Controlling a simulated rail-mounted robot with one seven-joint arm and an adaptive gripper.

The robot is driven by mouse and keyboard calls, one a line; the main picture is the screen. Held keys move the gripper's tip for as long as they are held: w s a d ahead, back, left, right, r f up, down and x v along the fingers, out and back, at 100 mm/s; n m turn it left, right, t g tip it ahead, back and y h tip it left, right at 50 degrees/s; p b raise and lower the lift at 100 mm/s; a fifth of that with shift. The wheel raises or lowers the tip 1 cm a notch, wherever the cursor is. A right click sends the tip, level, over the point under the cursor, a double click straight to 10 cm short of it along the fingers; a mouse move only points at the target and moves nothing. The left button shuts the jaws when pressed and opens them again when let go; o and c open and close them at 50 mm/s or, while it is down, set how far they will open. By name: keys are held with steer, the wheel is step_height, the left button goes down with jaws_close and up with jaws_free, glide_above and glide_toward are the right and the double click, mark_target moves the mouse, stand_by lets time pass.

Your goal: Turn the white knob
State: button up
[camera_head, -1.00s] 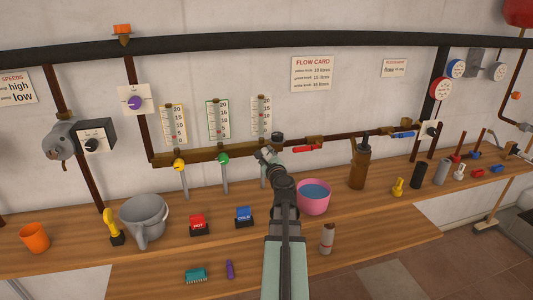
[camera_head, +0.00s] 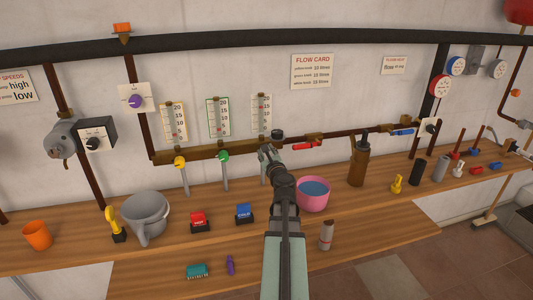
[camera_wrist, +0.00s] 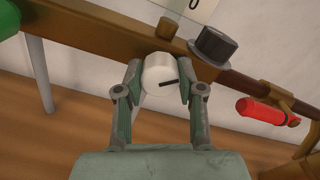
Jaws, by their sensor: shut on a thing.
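In the head view my gripper (camera_head: 266,155) is at the pipe below the rightmost gauge (camera_head: 261,114) and hides the knob. The green knob (camera_head: 223,156) and the yellow knob (camera_head: 180,162) are to its left on the same pipe.
A dark round cap (camera_wrist: 214,45) and a red lever (camera_wrist: 267,112) are close on the right in the wrist view. A pink bucket of water (camera_head: 313,194) stands on the wooden counter to the right of my arm. A flow card (camera_head: 312,72) hangs above.

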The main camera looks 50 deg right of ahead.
steer(key=o, duration=1.1)
steer(key=shift+o, duration=0.2)
glide_toward(261, 117)
steer(key=shift+w+d+f, duration=0.5)
steer(key=shift+w+d, duration=0.3)
steer(key=shift+d, duration=0.1)
steer(key=shift+w+d+f, duration=0.5)
steer(key=shift+w+d, duration=0.3)
steer(key=shift+d, duration=0.05)
